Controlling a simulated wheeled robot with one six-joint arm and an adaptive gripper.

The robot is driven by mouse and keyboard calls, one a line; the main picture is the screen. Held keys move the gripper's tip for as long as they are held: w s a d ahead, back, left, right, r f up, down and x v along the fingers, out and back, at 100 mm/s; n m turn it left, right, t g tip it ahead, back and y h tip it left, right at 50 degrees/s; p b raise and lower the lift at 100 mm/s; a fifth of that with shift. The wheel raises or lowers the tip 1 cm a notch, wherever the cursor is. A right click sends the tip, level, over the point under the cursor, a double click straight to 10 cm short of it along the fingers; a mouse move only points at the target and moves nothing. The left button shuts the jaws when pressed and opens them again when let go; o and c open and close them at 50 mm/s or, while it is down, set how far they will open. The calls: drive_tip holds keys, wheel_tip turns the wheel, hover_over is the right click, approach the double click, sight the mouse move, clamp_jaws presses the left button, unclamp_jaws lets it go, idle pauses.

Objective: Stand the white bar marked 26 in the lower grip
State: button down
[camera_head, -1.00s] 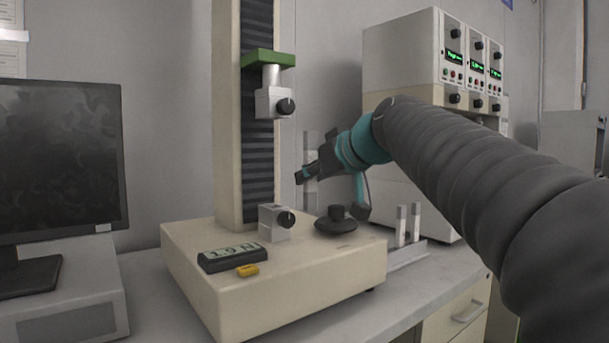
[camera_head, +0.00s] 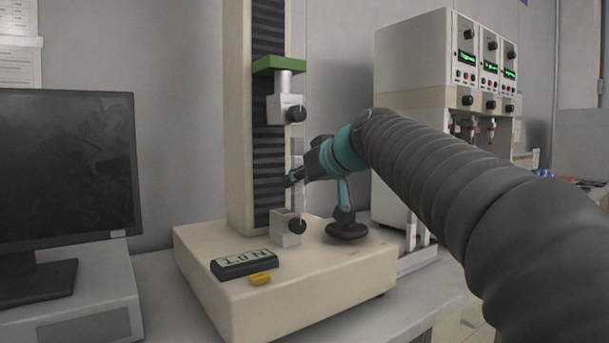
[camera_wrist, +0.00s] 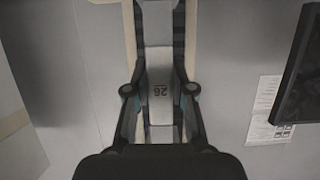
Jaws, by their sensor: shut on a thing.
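The white bar marked 26 (camera_wrist: 161,108) is upright between the fingers of my gripper (camera_wrist: 160,75), which is shut on it. In the head view the bar (camera_head: 298,195) rises beside the dark fingertips of my gripper (camera_head: 291,181). The lower grip (camera_head: 285,230), a light block with a black knob, stands on the machine's base. The bar's lower end is at or just above the top of this grip, slightly right of its middle in the picture. I cannot tell whether it is between the jaws. The upper grip (camera_head: 285,108) hangs above, under a green crosshead (camera_head: 279,64).
A black round-footed thing (camera_head: 346,231) stands right of the lower grip on the cream base (camera_head: 330,268). A display (camera_head: 243,264) and a yellow piece (camera_head: 260,279) lie in front. More white bars (camera_head: 411,232) stand in a rack at right. A monitor (camera_head: 65,165) stands left.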

drive_tip(key=w+a+p, duration=0.3)
drive_tip(key=w, duration=0.2)
drive_tip(key=shift+a, duration=0.2)
idle(0.4)
drive_tip(key=shift+f, duration=0.1)
drive_tip(key=shift+s+d, duration=0.1)
drive_tip(key=shift+s, duration=0.1)
idle(0.4)
drive_tip(key=shift+f+b, duration=2.3)
drive_tip(key=shift+b, duration=0.15)
idle(0.3)
drive_tip(key=c, duration=0.9)
unclamp_jaws()
